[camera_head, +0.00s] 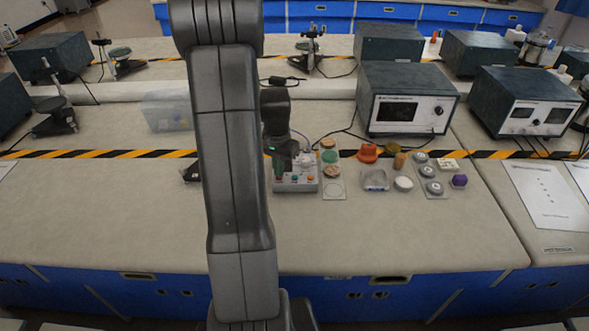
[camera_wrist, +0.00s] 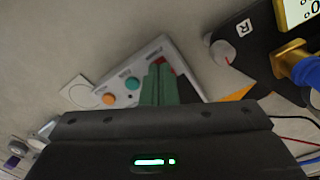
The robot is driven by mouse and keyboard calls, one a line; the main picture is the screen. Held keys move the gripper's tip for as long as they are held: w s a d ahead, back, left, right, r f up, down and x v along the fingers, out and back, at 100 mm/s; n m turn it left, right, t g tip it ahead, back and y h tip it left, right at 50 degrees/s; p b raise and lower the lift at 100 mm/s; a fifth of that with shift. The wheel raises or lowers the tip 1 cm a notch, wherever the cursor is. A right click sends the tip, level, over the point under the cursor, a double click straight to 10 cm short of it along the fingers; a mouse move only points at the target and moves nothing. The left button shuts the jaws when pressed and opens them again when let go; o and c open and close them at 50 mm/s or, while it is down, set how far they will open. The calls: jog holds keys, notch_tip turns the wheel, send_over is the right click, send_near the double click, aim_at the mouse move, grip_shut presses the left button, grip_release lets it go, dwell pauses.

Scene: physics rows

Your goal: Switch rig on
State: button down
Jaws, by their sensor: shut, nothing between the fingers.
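A light grey control box (camera_head: 308,186) with a red, a teal and an orange button on top sits on the bench, right of my arm. In the wrist view the box (camera_wrist: 147,53) shows its orange button (camera_wrist: 108,99) and teal button (camera_wrist: 131,83) clear. The red button (camera_wrist: 168,67) is partly hidden behind my green fingers. My gripper (camera_head: 278,174) points down over the box's left end, and its fingers are shut with nothing between them. In the wrist view my gripper (camera_wrist: 158,68) overlaps the red button; I cannot tell whether it touches or presses it.
A dark instrument (camera_head: 405,98) with a screen stands behind, to the right. Small round items, including a red one (camera_head: 368,152) and a purple one (camera_head: 459,181), lie right of the box. A striped tape line (camera_head: 130,153) crosses the bench. The front bench area (camera_head: 400,235) is clear.

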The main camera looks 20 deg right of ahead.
jog(key=shift+f+b, duration=0.35)
jog(key=shift+f, duration=0.1)
jog(key=shift+r, duration=0.1)
jog(key=shift+r+p, duration=2.55)
jog(key=shift+r, duration=0.85)
jog(key=shift+r, duration=0.1)
